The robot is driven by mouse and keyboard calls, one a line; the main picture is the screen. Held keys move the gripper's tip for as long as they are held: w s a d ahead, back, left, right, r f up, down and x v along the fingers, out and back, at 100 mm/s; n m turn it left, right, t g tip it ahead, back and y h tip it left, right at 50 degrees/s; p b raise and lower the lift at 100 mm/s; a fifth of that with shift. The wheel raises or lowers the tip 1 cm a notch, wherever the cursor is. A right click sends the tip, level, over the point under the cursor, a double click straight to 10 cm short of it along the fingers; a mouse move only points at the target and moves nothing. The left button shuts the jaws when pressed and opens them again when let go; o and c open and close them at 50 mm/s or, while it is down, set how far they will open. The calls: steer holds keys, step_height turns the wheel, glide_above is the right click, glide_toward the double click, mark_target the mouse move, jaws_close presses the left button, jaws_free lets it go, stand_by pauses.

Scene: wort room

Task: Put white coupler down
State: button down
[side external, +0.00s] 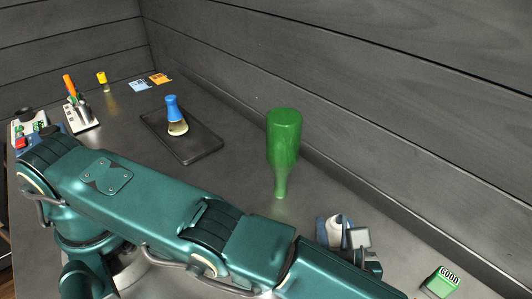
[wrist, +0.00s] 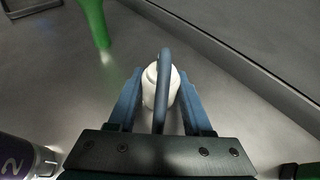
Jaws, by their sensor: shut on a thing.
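The white coupler (wrist: 149,88) is a rounded white piece with a curved blue part (wrist: 164,75) that looks like a handle, seen nearly edge-on. It sits between the two blue-grey fingers of my gripper (wrist: 162,92), which is shut on it. In the side external view, the coupler (side external: 322,232) shows white and blue at the lower right, next to my gripper (side external: 352,242), partly hidden by it and my arm. The coupler is at or close above the grey worktop; I cannot tell whether it touches.
A green bottle (side external: 284,140) stands neck down behind the coupler. A dark tray (side external: 199,148) holds a blue-handled brush (side external: 172,105). A green block marked GOOD (side external: 439,283) is at right. A purple-labelled cylinder (wrist: 22,155) stands at left in the wrist view. The wall ledge (wrist: 230,62) borders the worktop.

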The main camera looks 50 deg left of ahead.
mark_target(339, 221)
steer(key=shift+f, duration=0.1)
steer(key=shift+c, duration=1.2)
jaws_free()
step_height(339, 221, up, 8)
steer(key=shift+r, duration=0.1)
steer(key=w+a+r, duration=0.2)
steer(key=a+r, duration=0.6)
steer(key=r, duration=0.1)
steer(key=w+a+r, duration=0.2)
steer(key=a+r, duration=0.6)
steer(key=r, duration=0.2)
steer(key=shift+w, duration=0.4)
